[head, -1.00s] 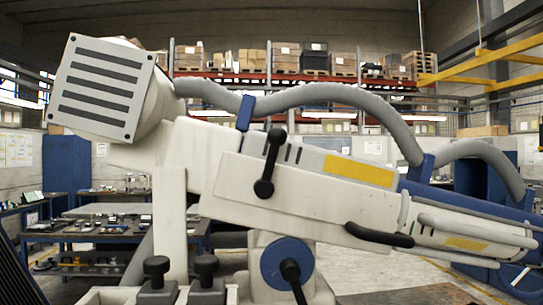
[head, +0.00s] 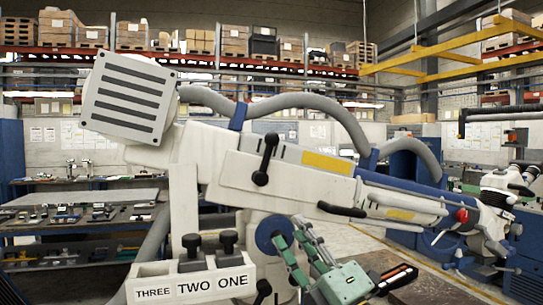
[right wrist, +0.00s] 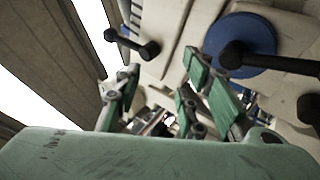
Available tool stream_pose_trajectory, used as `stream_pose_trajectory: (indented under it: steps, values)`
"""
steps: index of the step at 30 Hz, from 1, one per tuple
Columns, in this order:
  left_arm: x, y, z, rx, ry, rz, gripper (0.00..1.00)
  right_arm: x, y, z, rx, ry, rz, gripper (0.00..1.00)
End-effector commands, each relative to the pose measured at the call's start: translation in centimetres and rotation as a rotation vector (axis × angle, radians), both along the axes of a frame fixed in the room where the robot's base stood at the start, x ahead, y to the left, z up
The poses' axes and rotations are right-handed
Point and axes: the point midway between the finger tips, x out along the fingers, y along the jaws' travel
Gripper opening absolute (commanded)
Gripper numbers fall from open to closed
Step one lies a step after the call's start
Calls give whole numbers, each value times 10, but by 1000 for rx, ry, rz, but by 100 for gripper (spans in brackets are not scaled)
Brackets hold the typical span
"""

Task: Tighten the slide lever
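The white microscope arm (head: 225,175) slopes down to the right across the head view. A black lever with rounded ends (head: 265,160) stands steeply on its side; it also shows at upper left in the right wrist view (right wrist: 132,44). A blue disc (head: 268,229) sits below it, partly behind my right gripper. In the right wrist view, a black lever (right wrist: 265,60) extends rightward from the blue disc (right wrist: 238,32). My right gripper (head: 298,238) is open and empty, its green fingers apart in front of the disc. Neither lever is between the fingers. My left gripper is out of view.
Benches with parts (head: 85,235) stand behind.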

Motion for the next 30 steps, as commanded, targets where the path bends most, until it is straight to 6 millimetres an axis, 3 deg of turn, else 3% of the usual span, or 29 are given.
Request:
stream_pose_trajectory:
  steps: [1,3,7,12,18,22,26,30]
  values:
    - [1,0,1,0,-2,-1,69,-5,12,25,-98,-84,12,37]
    - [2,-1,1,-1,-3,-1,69,-12,30,50,-243,-188,27,37]
    - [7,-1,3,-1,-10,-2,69,-21,53,84,-542,-359,19,37]
    - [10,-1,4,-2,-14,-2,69,-14,52,115,-934,-492,-68,37]
    - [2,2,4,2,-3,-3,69,3,19,143,-1246,-517,-206,37]
    - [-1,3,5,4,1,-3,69,9,5,152,-1329,-507,-253,37]
    - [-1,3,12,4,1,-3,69,15,8,156,-1346,-503,-261,37]
    - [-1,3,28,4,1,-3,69,30,25,158,-1345,-503,-259,37]
